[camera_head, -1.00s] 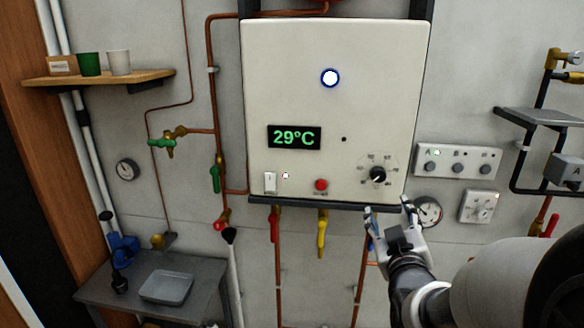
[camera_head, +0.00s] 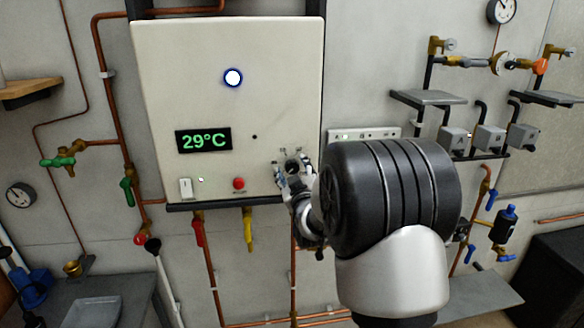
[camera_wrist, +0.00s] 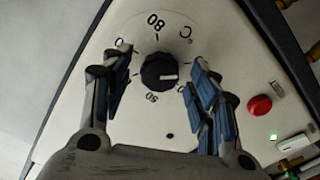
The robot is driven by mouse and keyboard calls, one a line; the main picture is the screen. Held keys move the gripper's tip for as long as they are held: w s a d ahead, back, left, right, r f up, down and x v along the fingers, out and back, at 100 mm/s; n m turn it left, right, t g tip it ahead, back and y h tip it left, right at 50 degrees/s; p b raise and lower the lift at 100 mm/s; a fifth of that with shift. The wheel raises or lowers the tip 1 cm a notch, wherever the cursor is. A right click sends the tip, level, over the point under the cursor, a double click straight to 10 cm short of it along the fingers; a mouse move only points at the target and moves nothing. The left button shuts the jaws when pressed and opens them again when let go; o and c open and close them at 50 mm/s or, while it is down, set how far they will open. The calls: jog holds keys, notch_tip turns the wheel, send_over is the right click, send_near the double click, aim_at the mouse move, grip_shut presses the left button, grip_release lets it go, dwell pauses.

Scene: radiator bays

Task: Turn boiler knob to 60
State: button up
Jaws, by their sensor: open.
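The boiler (camera_head: 226,60) is a white box on the wall, and its green display (camera_head: 204,140) reads 29°C. The black boiler knob (camera_wrist: 158,72) sits on a printed dial; 80 and 50 are legible in the wrist view. A pale pointer mark on it points right in that view. My gripper (camera_wrist: 157,62) is open, with one finger on each side of the knob and gaps between. In the head view my gripper (camera_head: 295,164) is at the boiler's lower right, partly covering the knob and dial.
A red button (camera_head: 239,183), a white switch (camera_head: 185,187) and a small green light (camera_head: 201,180) are left of the knob. Red and yellow valve handles (camera_head: 249,228) hang below the boiler. A white panel (camera_head: 364,133) is on the wall at right, partly behind my arm.

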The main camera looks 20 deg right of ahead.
jog(key=shift+w+d, duration=0.15)
jog(key=shift+w, duration=0.35)
jog(key=c, duration=1.1)
